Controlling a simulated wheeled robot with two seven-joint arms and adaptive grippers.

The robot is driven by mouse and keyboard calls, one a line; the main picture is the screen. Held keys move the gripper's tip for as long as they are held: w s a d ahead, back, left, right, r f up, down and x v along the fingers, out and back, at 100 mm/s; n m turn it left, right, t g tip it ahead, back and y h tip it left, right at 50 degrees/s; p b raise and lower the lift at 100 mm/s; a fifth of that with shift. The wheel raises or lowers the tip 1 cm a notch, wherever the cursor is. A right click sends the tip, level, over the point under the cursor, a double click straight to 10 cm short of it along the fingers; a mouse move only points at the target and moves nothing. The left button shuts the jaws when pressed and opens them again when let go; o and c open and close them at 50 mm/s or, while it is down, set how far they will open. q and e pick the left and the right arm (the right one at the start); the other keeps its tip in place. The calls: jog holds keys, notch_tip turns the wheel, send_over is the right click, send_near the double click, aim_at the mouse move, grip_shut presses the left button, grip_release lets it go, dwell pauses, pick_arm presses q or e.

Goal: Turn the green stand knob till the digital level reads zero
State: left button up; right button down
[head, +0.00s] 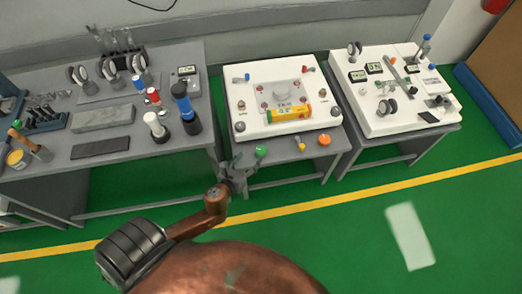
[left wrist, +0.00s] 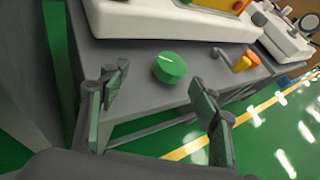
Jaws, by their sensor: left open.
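The green stand knob (head: 261,151) is on the front edge of the middle grey stand (head: 240,150). In the left wrist view the green knob (left wrist: 170,68) is round with a pale line on its face. My left gripper (head: 237,165) is open and empty, just left of and in front of the knob. In the left wrist view the knob shows beyond the gap between my fingers (left wrist: 159,77), apart from both. The yellow digital level (head: 290,114) lies on the white plate (head: 245,70); its reading is too small to make out. My right gripper is not in view.
An orange knob (head: 324,140) and a small yellow knob (head: 301,145) are on the same front edge, to the right. A cluttered grey bench (head: 110,165) stands left and a white instrument board (head: 395,120) right. The green floor in front is clear.

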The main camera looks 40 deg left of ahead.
aim_at(261, 150)
pick_arm(q)
jog(key=w+d+m+h, duration=0.1)
jog(key=m, duration=0.1)
jog(key=shift+w+d+f+m, duration=0.1)
jog(key=shift+w+m, duration=0.1)
jog(key=shift+m, duration=0.1)
jog(key=shift+w+f, duration=0.1)
jog(key=shift+w, duration=0.25)
jog(key=b+x, duration=0.2)
jog(key=x, duration=0.4)
jog(key=shift+b, duration=0.35)
jog(key=shift+w, duration=0.45)
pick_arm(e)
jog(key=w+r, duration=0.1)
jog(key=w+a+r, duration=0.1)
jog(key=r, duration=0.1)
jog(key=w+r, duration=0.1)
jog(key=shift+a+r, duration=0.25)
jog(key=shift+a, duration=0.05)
pick_arm(q)
jog(key=shift+c, duration=0.4)
jog(key=c, duration=1.1)
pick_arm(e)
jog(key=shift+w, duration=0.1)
